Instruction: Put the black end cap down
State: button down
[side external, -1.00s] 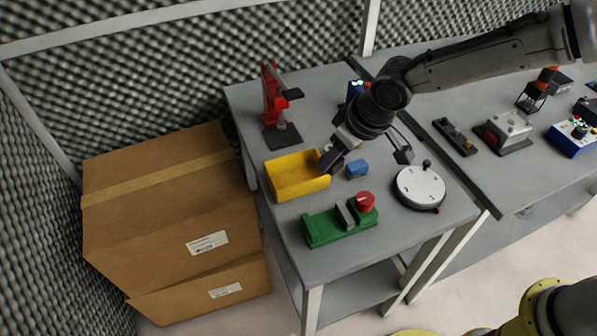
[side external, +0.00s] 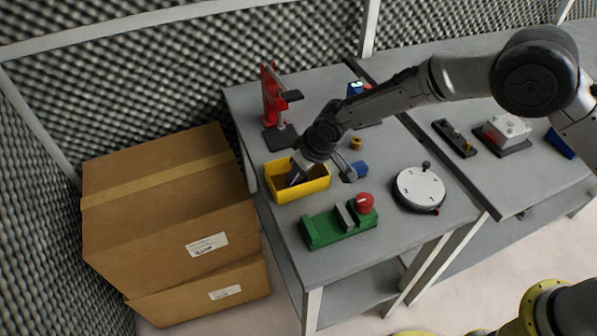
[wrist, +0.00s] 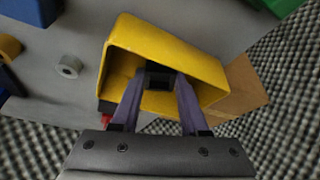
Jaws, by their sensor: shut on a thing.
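My gripper (wrist: 158,96) reaches down into the yellow bin in the wrist view. Its two fingers are shut on the black end cap (wrist: 159,77), a small dark piece between the fingertips, inside the bin's walls. The yellow bin (side external: 312,190) stands on the grey table's left side in the side external view, and its rim (wrist: 193,54) shows in the wrist view. In the side external view my gripper (side external: 291,180) is at the bin, and the cap cannot be made out there. Whether the cap touches the bin floor cannot be told.
A green vise-like fixture (side external: 325,229) with a red knob is in front of the bin. A red press (side external: 272,103) stands behind it. A blue block (side external: 360,169) and a round dial plate (side external: 419,189) are to the right. A grey ring (wrist: 69,66) lies beside the bin.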

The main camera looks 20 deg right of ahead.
jog(key=shift+f, duration=0.1)
jog(key=shift+c, duration=2.1)
grip_release()
jog(key=v, duration=1.2)
